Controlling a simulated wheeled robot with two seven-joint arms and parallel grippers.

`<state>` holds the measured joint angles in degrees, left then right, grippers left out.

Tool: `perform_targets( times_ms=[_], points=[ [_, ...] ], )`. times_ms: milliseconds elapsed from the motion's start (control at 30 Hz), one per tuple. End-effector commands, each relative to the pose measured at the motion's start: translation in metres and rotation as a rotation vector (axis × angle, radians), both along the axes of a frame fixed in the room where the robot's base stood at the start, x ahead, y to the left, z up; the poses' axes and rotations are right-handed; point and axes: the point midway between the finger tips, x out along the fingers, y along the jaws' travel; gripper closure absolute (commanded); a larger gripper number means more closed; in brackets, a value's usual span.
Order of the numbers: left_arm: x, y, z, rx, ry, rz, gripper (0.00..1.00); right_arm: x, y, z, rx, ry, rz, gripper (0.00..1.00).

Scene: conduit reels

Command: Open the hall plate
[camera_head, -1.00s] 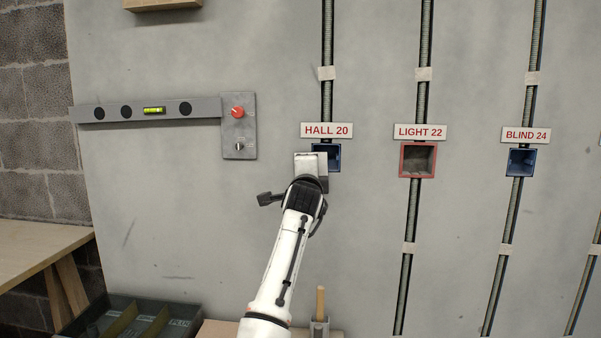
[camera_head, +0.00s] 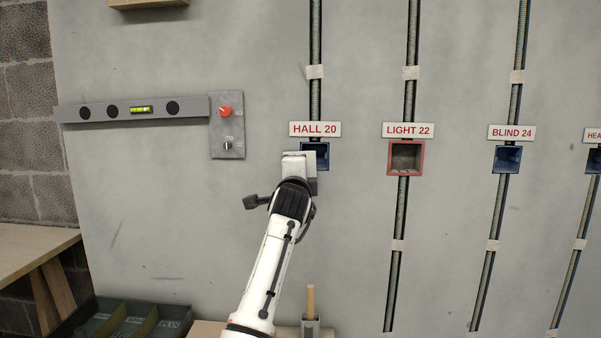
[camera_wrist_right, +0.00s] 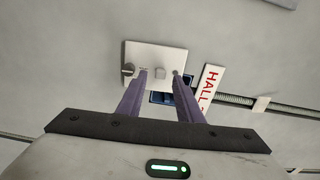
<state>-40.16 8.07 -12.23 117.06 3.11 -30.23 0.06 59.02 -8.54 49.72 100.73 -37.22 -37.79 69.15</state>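The hall plate (camera_wrist_right: 145,52) is a pale square cover with a small raised tab (camera_wrist_right: 160,72) near its middle and a round dark metal fitting at its left edge in the right wrist view. It overlaps part of the blue hall box (camera_wrist_right: 164,98); another part of the box shows uncovered. In the head view the box (camera_head: 322,155) shows below the HALL 20 label (camera_head: 315,129), partly behind my gripper. My right gripper (camera_wrist_right: 160,74) is open, its fingertips at the plate on either side of the tab, with gaps visible. My left gripper is out of view.
A grey switch panel (camera_head: 227,140) with a red knob and a spirit level (camera_head: 135,110) are on the wall at left. The red LIGHT box (camera_head: 406,172) and blue BLIND box (camera_head: 499,170) are to the right. A sectioned tray (camera_head: 125,318) stands at lower left.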

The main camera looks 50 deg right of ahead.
Motion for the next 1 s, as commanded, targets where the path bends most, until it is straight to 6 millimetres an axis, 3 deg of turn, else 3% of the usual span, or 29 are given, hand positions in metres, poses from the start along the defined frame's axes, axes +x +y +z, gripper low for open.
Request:
perform_targets(
  times_ms=[300,1000],
  points=[
    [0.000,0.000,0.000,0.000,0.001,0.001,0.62,-0.025,0.039,-0.001,0.002,0.001,0.001,0.67],
    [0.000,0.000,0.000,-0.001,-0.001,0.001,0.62,-0.028,0.043,-0.001,0.001,0.001,-0.001,0.67]
  ],
)
